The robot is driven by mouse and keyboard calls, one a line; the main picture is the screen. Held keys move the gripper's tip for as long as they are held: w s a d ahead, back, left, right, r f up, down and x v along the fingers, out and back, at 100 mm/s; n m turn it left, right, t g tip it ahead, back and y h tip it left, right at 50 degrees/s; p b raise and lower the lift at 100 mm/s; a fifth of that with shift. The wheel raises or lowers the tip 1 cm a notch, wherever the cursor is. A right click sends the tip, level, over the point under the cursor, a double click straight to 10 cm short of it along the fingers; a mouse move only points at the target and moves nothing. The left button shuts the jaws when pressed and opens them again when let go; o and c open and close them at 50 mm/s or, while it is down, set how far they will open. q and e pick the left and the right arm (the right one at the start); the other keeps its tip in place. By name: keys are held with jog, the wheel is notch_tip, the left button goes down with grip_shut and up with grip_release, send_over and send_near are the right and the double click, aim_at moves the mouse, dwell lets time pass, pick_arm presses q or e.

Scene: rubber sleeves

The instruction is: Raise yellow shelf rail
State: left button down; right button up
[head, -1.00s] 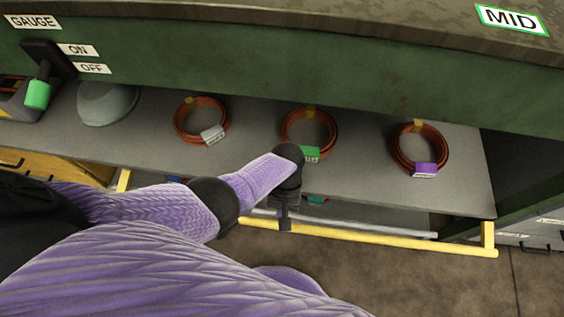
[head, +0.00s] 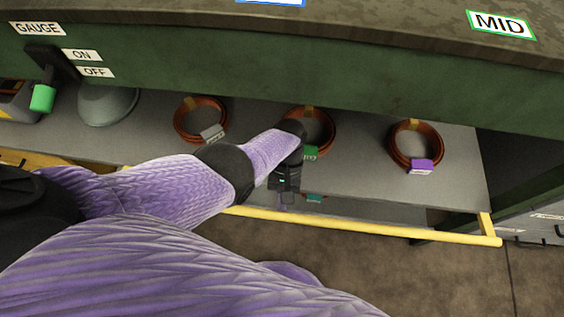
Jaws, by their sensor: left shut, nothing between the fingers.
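The yellow shelf rail (head: 370,229) runs along the front of the grey shelf, with a short upright at its right end. My left arm crosses in front of its left part. My left gripper (head: 282,206) points down at the shelf's front edge. It is shut and empty, its fingertips just above the rail's line in the picture. I cannot tell whether they touch the rail. My right gripper is out of view.
Coiled orange hoses with white (head: 211,133), green (head: 311,152) and purple (head: 420,167) tags lie on the shelf (head: 365,170). A dark green beam (head: 300,75) overhangs. Floor at lower right is clear.

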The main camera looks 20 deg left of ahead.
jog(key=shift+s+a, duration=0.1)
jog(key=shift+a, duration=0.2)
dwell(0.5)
